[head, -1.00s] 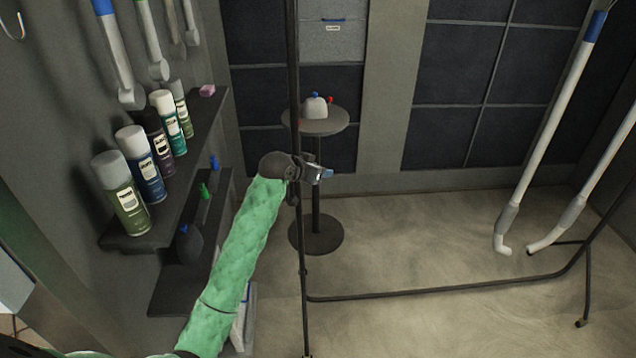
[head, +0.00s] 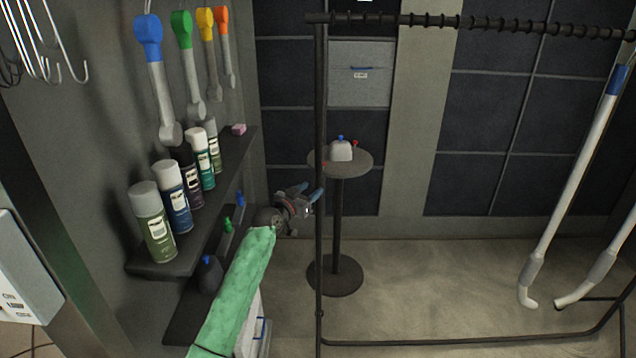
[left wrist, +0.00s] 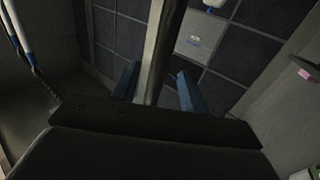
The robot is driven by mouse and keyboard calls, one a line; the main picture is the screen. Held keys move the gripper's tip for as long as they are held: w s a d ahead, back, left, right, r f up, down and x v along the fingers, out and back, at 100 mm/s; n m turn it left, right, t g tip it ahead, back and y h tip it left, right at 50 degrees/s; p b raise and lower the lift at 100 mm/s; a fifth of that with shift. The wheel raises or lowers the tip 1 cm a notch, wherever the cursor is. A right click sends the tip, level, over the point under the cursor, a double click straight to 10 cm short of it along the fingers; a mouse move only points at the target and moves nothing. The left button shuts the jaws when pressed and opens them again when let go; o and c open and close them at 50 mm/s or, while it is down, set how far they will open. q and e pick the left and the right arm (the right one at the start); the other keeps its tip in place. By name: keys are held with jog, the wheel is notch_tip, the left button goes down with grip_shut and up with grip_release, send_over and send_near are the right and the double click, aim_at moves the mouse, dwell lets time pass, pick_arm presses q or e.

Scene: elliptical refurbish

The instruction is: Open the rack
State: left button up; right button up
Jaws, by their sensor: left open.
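The rack is a dark metal frame on a thin base. Its left upright (head: 319,120), ribbed top bar (head: 480,22) and low bar (head: 440,341) show in the head view. My left gripper (head: 309,191) is open just left of the upright, its blue-grey fingers pointing up and toward it. One fingertip overlaps the upright in the picture; I cannot tell if they touch. In the left wrist view, a dark post (left wrist: 168,45) runs up between the open fingers of my left gripper (left wrist: 158,82), with no clear grip on it. My right gripper is out of view.
A round side table (head: 350,166) with a white bottle (head: 341,150) stands behind the upright. White tubes (head: 570,170) stand at right. The floor (head: 430,280) between is clear.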

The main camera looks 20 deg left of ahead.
aim_at(317, 185)
pick_arm(q)
jog(key=shift+p+x, duration=0.85)
jog(key=shift+x, duration=1.9)
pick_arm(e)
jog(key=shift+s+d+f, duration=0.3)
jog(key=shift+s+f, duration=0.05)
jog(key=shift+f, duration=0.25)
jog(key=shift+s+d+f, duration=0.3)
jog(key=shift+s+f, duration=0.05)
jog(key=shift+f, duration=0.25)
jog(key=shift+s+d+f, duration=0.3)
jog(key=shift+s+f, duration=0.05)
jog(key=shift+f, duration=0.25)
pick_arm(q)
jog(key=shift+a, duration=0.1)
grip_shut()
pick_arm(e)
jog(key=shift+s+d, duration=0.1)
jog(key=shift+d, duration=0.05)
